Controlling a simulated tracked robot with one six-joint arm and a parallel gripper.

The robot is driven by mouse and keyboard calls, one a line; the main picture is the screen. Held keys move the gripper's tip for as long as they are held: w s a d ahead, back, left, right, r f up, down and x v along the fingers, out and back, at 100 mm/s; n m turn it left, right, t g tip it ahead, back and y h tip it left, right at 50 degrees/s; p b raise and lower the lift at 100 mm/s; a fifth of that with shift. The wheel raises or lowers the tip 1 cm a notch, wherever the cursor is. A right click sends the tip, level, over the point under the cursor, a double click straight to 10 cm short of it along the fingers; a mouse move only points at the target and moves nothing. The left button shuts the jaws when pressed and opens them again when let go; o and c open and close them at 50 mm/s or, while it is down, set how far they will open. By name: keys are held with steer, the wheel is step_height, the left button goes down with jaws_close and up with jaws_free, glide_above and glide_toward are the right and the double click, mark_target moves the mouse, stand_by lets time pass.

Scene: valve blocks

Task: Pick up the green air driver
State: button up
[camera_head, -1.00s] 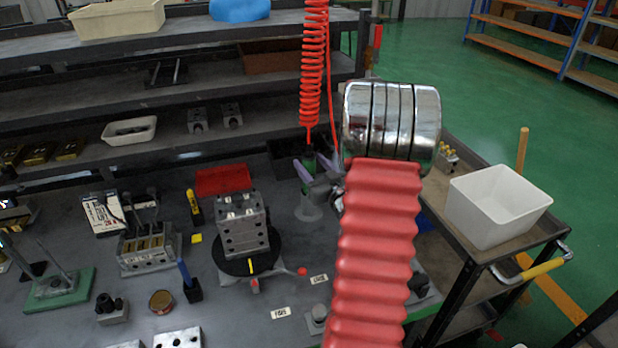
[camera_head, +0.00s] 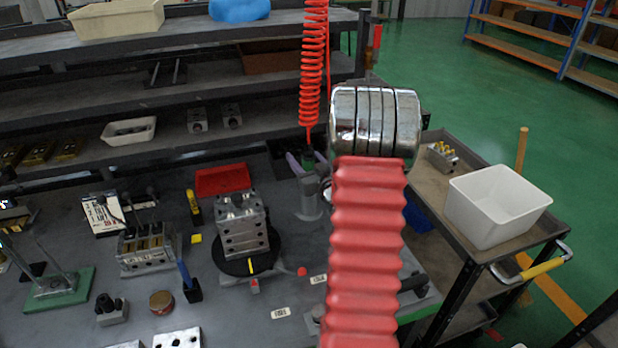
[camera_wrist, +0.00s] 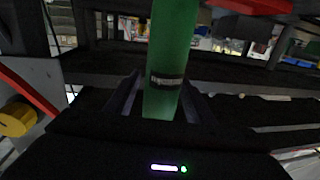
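The green air driver (camera_wrist: 172,55) stands upright in the middle of the wrist view, with a dark band low on its body. It is between the two dark fingers of my gripper (camera_wrist: 160,85), which look open, with a small gap on the left side. In the head view, a small part of the green driver (camera_head: 309,160) shows under the red coiled hose, above a grey cylindrical stand. My gripper's purple finger (camera_head: 294,165) is beside it; my arm hides much of the rest.
A red coiled hose (camera_head: 310,75) hangs down to the driver. A metal valve block (camera_head: 241,228) sits on a black round base to the left. A red tray (camera_head: 222,180) lies behind it. A cart with a white bin (camera_head: 497,207) stands at the right.

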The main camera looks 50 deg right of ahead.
jaws_close()
steer(key=shift+r, duration=0.1)
stand_by(0.3)
step_height(320, 180, up, 18)
stand_by(1.0)
stand_by(0.5)
